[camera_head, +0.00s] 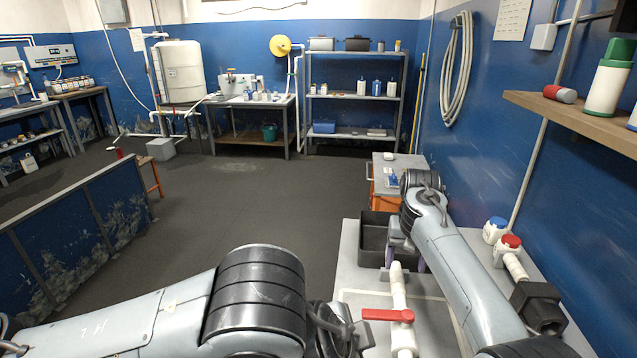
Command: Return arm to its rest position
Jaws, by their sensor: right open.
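My right arm (455,255) reaches in from the lower right over the grey bench (355,272). My right gripper (404,262) hangs down under its wrist beside the black bin (372,242), and it is open. The arm partly hides its fingers, and I see nothing held between them. My left arm (255,295) comes in from the lower left and bends near the bottom middle.
A white pipe with a red lever valve (388,315) stands close in front of the right gripper. An orange cabinet (385,185) is beyond the bin.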

